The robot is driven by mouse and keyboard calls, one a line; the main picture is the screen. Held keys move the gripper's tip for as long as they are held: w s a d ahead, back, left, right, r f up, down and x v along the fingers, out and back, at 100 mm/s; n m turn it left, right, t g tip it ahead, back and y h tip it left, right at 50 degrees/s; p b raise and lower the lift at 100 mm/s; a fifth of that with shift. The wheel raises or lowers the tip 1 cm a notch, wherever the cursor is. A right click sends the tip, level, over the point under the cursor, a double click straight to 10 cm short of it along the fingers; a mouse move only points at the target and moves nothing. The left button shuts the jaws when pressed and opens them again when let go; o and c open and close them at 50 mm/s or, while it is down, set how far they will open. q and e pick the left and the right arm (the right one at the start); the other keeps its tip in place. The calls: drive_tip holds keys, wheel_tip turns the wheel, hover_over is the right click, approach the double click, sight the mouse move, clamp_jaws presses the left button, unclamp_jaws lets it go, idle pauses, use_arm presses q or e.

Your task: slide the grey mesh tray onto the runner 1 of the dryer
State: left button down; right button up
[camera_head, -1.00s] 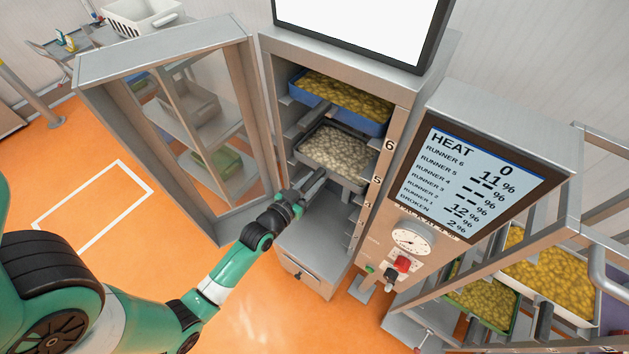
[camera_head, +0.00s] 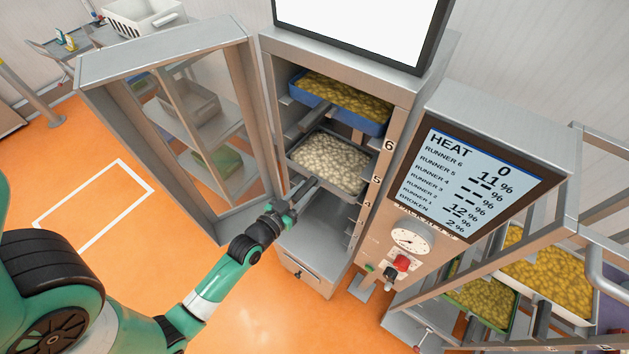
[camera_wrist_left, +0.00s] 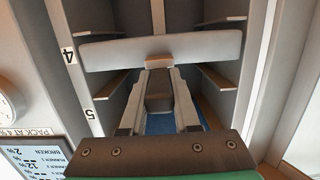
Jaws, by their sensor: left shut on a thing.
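The grey mesh tray (camera_head: 292,158), filled with pale pieces, is inside the open dryer (camera_head: 268,80), below a blue tray. It appears level, near the marks 5 and 4. My left gripper (camera_head: 308,188) is shut on the tray's front edge, its arm reaching in from the lower left. In the left wrist view, which is turned over, the gripper's fingers (camera_wrist_left: 160,92) meet a grey bar of the tray (camera_wrist_left: 160,48) between side runners. The lowest runner is not clearly visible in the head view. My right gripper is not in view.
The blue tray (camera_head: 372,126) of yellow pieces sits above, near mark 6. The dryer's glazed door (camera_head: 165,62) stands open at left. A control panel (camera_head: 470,185) stands at right. The dryer space below the grey tray looks clear.

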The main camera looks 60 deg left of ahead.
use_arm(q)
drive_tip(key=shift+r, duration=0.1)
drive_tip(key=f+b+v, duration=0.2)
drive_tip(key=b+v, duration=0.8)
drive_tip(key=v, duration=0.6)
drive_tip(key=shift+s+d+f, duration=0.2)
drive_tip(key=shift+s+d, duration=0.1)
drive_tip(key=shift+s, duration=0.15)
